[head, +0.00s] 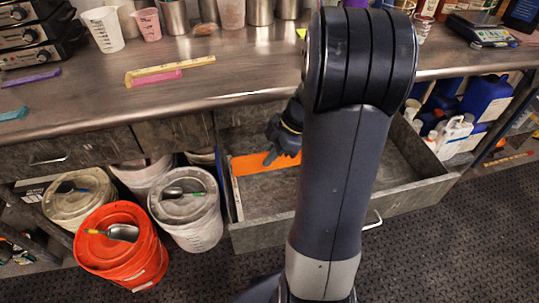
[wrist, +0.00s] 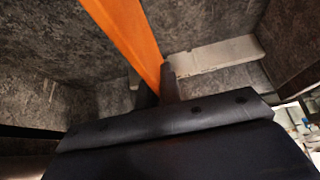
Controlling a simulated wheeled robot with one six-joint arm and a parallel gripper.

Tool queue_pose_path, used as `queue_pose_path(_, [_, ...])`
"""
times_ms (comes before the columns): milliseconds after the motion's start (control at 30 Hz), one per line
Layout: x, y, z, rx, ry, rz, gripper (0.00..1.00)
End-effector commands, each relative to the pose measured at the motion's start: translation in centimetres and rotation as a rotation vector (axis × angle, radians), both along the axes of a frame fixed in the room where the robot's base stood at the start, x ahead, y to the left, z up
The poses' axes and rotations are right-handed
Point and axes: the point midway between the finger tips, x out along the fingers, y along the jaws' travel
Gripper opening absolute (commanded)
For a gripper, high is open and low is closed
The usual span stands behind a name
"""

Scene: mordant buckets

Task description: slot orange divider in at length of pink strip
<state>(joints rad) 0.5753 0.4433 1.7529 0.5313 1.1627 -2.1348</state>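The orange divider (head: 248,164) is inside the open drawer (head: 412,201), towards its back left. It stands on edge and runs left to right, its left end close to the drawer's left wall; my arm hides its right part. My gripper (head: 272,152) reaches down into the drawer. In the wrist view its fingers (wrist: 158,88) lie on both sides of the orange divider (wrist: 132,32), shut on it. Whether the divider's lower edge touches the drawer floor is unclear. The pink strip (head: 154,79) lies on the counter beside a longer yellowish ruler-like strip (head: 178,69).
A pale block-like piece (wrist: 212,54) shows inside the drawer in the wrist view. Left of the drawer stand an orange bucket (head: 122,254) and lidded pale buckets (head: 190,222). The counter edge (head: 130,112) overhangs the drawer's back. The drawer's front floor is bare.

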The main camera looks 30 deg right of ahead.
Motion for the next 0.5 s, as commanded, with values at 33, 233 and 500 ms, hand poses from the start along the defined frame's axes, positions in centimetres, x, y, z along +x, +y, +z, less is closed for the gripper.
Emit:
queue_pose_path(33, [0.0, 0.0, -0.2, 0.000, 0.000, 0.000, 0.00])
queue_pose_path(233, [0.0, 0.0, -0.7, 0.000, 0.000, 0.000, 0.00])
queue_pose_path(500, [0.0, 0.0, -1.4, 0.000, 0.000, 0.000, 0.00])
